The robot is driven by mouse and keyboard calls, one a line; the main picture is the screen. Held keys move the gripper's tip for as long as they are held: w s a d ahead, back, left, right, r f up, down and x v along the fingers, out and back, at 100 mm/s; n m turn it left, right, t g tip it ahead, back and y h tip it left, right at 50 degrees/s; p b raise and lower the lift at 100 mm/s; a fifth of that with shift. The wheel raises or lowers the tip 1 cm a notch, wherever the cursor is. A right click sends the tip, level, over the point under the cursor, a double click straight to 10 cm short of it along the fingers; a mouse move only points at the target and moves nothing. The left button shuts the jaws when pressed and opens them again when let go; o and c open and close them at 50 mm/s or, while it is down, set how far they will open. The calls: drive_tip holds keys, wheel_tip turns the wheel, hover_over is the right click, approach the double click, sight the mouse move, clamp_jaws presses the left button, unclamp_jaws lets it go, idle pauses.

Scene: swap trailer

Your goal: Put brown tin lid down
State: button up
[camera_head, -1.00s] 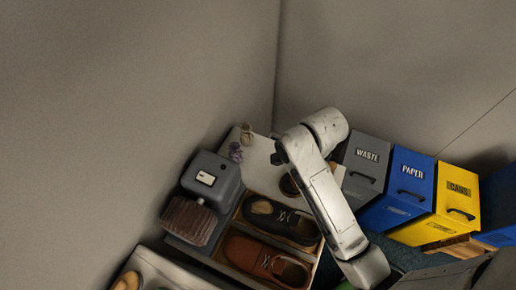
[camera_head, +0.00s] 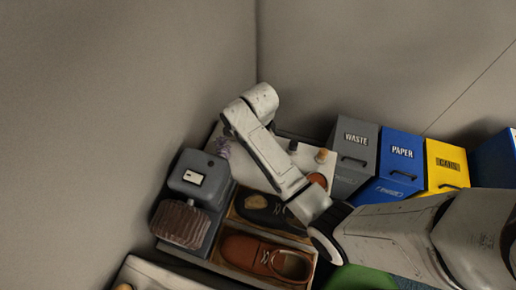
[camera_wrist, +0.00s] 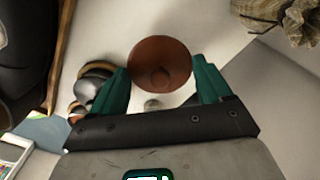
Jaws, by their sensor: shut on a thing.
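The brown tin lid (camera_wrist: 160,64) is a round reddish-brown disc with a smaller raised circle. In the wrist view it sits between the two green fingers of my gripper (camera_wrist: 162,70), which is shut on it. Below the lid is a pale top, seen as the white surface (camera_head: 262,172) in the head view. Whether the lid touches that top I cannot tell. In the head view my arm hides the gripper and the lid.
Small round tins (camera_wrist: 92,80) stand left of the gripper in the wrist view, near a dark shoe (camera_wrist: 18,55). A tied sack (camera_wrist: 275,12) is at upper right. In the head view, a brown shoe (camera_head: 262,258) lies in a box and the waste bin (camera_head: 354,157) stands right.

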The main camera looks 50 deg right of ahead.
drive_tip(key=shift+w+f, duration=0.2)
drive_tip(key=shift+f, duration=0.05)
drive_tip(key=shift+w+f, duration=0.1)
drive_tip(key=shift+f, duration=1.55)
drive_tip(key=shift+f, duration=0.15)
drive_tip(key=o, duration=0.9)
drive_tip(key=shift+o, duration=0.2)
